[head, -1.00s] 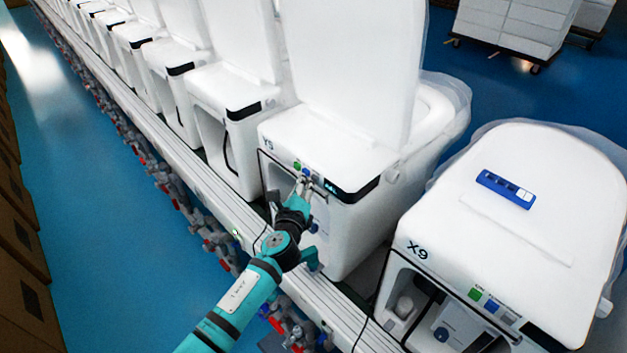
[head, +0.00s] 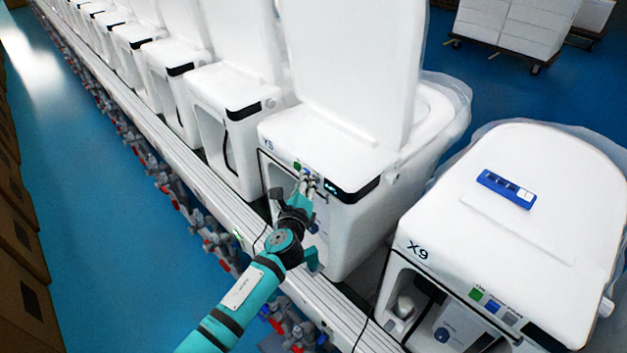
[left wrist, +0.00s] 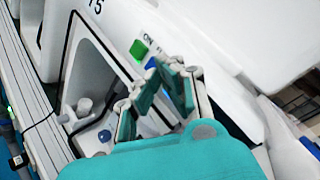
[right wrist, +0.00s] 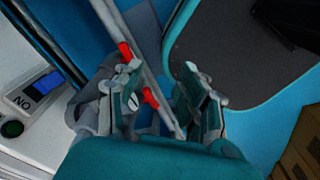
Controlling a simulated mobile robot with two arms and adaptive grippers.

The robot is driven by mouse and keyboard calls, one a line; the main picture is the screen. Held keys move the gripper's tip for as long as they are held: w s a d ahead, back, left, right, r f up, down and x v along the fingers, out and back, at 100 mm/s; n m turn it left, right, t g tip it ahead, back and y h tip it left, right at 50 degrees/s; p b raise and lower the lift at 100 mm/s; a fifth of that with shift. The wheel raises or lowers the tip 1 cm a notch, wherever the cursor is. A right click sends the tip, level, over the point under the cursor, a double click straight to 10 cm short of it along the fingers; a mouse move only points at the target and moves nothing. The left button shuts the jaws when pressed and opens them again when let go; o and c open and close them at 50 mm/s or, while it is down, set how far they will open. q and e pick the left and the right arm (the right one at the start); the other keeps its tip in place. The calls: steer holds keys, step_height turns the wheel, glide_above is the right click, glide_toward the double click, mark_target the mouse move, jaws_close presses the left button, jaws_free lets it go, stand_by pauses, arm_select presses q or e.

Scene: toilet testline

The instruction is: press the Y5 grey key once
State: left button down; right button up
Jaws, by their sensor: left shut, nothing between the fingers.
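The Y5 unit (head: 345,220) is a white toilet with a raised lid, labelled Y5 at its front left corner. Its green key (head: 297,165) and blue key (head: 306,171) show on the front panel. They also show in the left wrist view, as a green key (left wrist: 139,50) and a blue key (left wrist: 151,64). The grey key is hidden behind my fingers, to the right of the blue one. My left gripper (head: 309,182) is shut and empty, its tips close to the keys; contact cannot be told. My right gripper (right wrist: 163,103) is open and empty, away from the panel.
The X9 unit (head: 520,235) stands at the right with its own keys and a blue device (head: 506,189) on top. More white toilets line the rail (head: 215,200) toward the back left. Blue floor (head: 95,250) lies clear at the left.

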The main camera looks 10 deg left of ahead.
arm_select(q)
steer(key=shift+s+a+p, duration=0.35)
steer(key=shift+s+a, duration=0.15)
steer(key=shift+s, duration=0.2)
steer(key=s+a, duration=0.1)
steer(key=s, duration=0.1)
steer(key=s+a+p, duration=0.1)
steer(key=s+a, duration=0.1)
stand_by(0.4)
stand_by(0.6)
